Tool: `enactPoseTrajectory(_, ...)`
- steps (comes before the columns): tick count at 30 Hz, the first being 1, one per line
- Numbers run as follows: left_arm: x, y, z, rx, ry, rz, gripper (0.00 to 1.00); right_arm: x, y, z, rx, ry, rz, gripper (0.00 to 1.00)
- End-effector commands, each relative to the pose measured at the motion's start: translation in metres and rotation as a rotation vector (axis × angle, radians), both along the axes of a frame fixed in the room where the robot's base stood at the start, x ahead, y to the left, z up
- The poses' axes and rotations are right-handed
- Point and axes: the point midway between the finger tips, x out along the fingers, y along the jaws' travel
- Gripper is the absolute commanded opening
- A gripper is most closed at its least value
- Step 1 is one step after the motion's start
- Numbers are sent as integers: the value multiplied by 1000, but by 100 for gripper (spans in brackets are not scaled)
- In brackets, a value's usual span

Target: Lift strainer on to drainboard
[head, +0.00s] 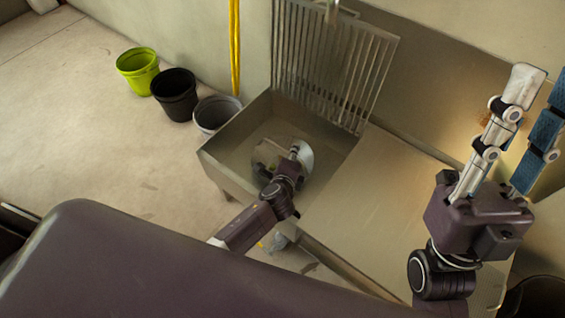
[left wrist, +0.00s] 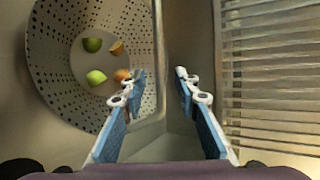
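The perforated metal strainer (left wrist: 60,75) fills the left of the left wrist view, with green and orange fruits in its bottom. In the head view the strainer (head: 266,150) sits in the metal sink (head: 235,160), partly hidden by my left arm. My left gripper (left wrist: 161,76) is open, its fingertips apart. In its wrist view the strainer's right rim shows between the fingers; I cannot tell whether they touch it. The flat drainboard (head: 390,195) lies right of the sink. My right gripper (head: 540,85) is raised at the right, fingers apart and empty.
A slatted metal rack (head: 335,65) stands upright behind the sink. Green (head: 138,70), black (head: 175,93) and grey (head: 216,114) buckets stand on the floor to the left. A yellow hose (head: 234,45) hangs on the wall. The drainboard's visible surface is clear.

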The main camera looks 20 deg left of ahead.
Motion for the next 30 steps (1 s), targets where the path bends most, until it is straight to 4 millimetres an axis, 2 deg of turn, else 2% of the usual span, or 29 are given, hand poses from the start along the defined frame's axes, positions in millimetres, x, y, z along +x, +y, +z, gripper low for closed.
enactPoseTrajectory(4, 3, 0, -2, -1, 0, 1, 29, -10, -2, 2, 14, -44, 3, 26)
enactPoseTrajectory(11, 4, 0, -2, -1, 0, 1, 29, -11, -3, 3, 16, -51, 3, 26)
enactPoseTrajectory(19, 3, 0, -2, -1, 0, 1, 1, -11, -3, 3, 16, -50, 3, 26)
enactPoseTrajectory(30, 3, 0, -2, 0, 1, 0, 0, -11, -3, 3, 15, -49, 3, 26)
